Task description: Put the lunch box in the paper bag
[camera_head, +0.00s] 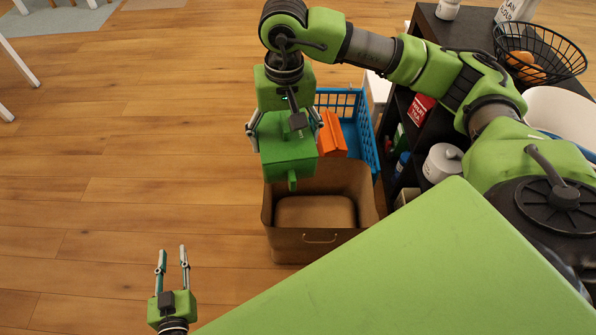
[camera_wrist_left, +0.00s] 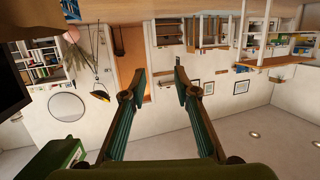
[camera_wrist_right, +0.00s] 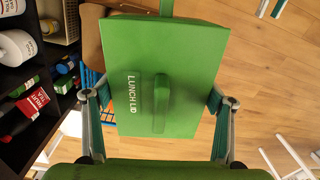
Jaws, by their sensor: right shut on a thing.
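The green lunch box (camera_head: 288,155) is held in my right gripper (camera_head: 285,130), with one finger on each side of it. In the right wrist view the box (camera_wrist_right: 190,70) faces the camera with its lid, marked "LUNCH LID", and a raised handle. The brown paper bag (camera_head: 286,245) stands open on the floor. In the head view the box overlaps the bag's far left corner; its height above the rim is hard to tell. My left gripper (camera_head: 173,252) is open and empty, left of the bag.
A blue basket (camera_head: 366,140) with an orange item (camera_head: 332,134) stands behind the bag. A dark shelf (camera_head: 404,125) with several goods is to the right, with a black wire bowl (camera_head: 540,55) on top. The wooden floor at left is clear.

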